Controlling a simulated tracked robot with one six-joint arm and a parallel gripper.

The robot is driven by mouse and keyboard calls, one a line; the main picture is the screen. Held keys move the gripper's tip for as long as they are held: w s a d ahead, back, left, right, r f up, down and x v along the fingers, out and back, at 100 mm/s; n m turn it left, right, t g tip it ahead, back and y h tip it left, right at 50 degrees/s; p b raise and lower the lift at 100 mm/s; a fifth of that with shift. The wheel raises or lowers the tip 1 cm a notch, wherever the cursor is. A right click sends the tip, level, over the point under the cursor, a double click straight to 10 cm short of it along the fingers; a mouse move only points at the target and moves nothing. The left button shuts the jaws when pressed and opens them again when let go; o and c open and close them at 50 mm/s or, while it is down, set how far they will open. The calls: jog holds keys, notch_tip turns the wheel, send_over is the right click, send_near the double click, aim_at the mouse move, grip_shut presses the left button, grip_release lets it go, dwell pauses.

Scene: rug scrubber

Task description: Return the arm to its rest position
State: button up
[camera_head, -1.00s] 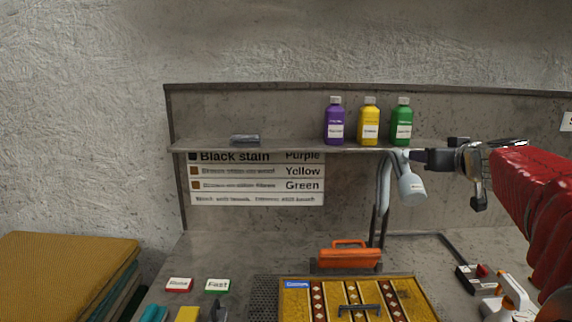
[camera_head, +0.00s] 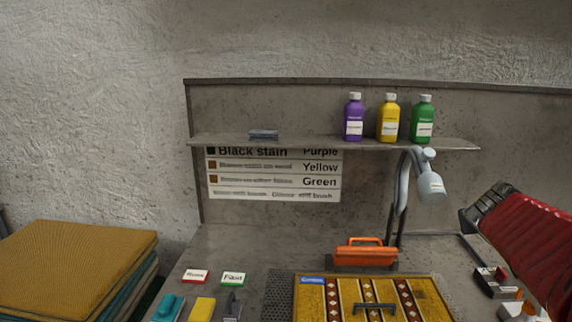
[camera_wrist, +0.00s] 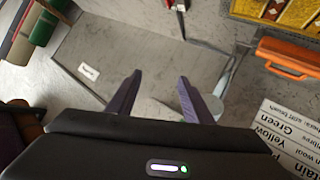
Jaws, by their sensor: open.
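My gripper (camera_wrist: 155,98) shows in the wrist view with its two dark fingers apart and nothing between them. In the head view only my red arm shows at the right edge; the gripper's fingers cannot be made out there. Purple (camera_head: 354,118), yellow (camera_head: 389,119) and green (camera_head: 423,120) bottles stand upright on the shelf (camera_head: 300,143), clear of the arm.
A grey lamp (camera_head: 431,187) hangs below the shelf, left of my arm. An orange-handled tool (camera_head: 365,253) stands behind a patterned rug (camera_head: 425,297) on the bench. Folded rugs (camera_head: 75,262) are stacked at left. A sign (camera_head: 270,174) hangs under the shelf.

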jog(key=s+a+f+n+g+y, duration=0.1)
jog(key=s+a+f+y, duration=0.2)
jog(key=a, duration=0.8)
jog(key=s+a+f+n+g+y, duration=0.1)
jog(key=s+a+f+y, duration=0.2)
jog(key=s+a+f, duration=0.4)
jog(key=s+a+f+n+g+y, duration=0.1)
jog(key=s+a+f+y, duration=0.2)
jog(key=s+a, duration=0.6)
jog(key=a+f, duration=0.2)
jog(key=a, duration=0.4)
jog(key=shift+s+a+n, duration=0.15)
jog(key=shift+s+n, duration=0.05)
jog(key=shift+n, duration=0.2)
